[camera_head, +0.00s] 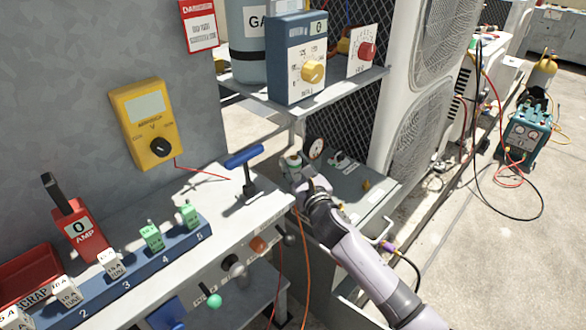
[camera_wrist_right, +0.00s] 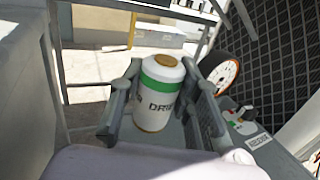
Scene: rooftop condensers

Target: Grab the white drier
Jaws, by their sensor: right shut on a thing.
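The white drier (camera_wrist_right: 152,108) stands upright in the right wrist view, with a green band, dark lettering and a brass-coloured top. My right gripper (camera_wrist_right: 160,80) has a finger on each side of it and is shut on it. In the head view my right gripper (camera_head: 302,178) is at the grey unit beyond the bench's right edge, beside a round gauge. The drier is mostly hidden there by my gripper. My left gripper is not in view.
The bench (camera_head: 262,205) with a blue-handled lever (camera_head: 245,157) lies left of my right arm. A shelf (camera_head: 340,85) with a blue dial box (camera_head: 298,60) stands above and behind. The gauge (camera_head: 315,148) is close to the gripper. Hoses hang below.

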